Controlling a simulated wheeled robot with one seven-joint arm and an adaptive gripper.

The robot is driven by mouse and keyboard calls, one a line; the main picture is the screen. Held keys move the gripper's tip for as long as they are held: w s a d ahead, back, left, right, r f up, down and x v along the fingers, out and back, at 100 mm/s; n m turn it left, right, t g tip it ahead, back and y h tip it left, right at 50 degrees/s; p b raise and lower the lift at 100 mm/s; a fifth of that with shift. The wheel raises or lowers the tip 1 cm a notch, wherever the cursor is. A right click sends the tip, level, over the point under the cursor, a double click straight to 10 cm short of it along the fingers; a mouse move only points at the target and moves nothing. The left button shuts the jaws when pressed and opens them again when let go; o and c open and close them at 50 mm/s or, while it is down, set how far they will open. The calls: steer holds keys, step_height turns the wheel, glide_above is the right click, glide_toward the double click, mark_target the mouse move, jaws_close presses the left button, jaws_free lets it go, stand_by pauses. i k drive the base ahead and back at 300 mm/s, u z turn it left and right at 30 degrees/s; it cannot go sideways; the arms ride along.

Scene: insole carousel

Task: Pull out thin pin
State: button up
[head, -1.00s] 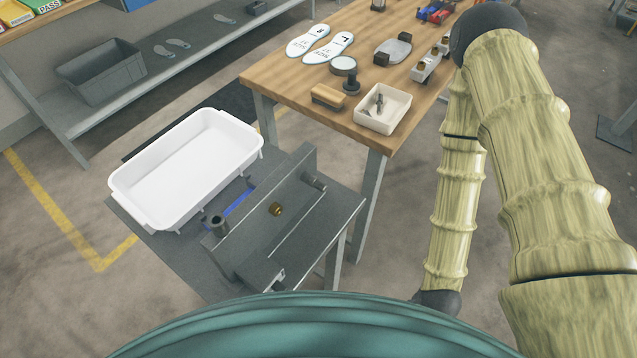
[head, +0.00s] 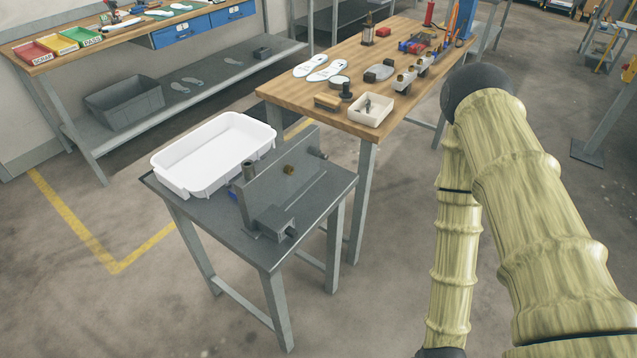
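A grey metal fixture with an upright plate (head: 277,181) stands on a small grey table (head: 258,246) left of centre in the head view. I cannot tell which piece, if any, is the thin pin. My gripper is out of the picture; only my arm's upper links show at the right, well apart from the fixture.
A white tray (head: 196,183) sits behind the fixture. A wooden bench (head: 300,82) behind holds insoles (head: 325,70), a cream box (head: 372,110) and small parts. Another bench with coloured bins (head: 62,43) is at far left. The floor in front of the small table is clear.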

mark_target(321, 155)
steer(key=u, duration=2.25)
steer(key=k, duration=1.3)
steer(key=z, duration=1.5)
steer(key=i, duration=0.5)
steer(key=z, duration=0.1)
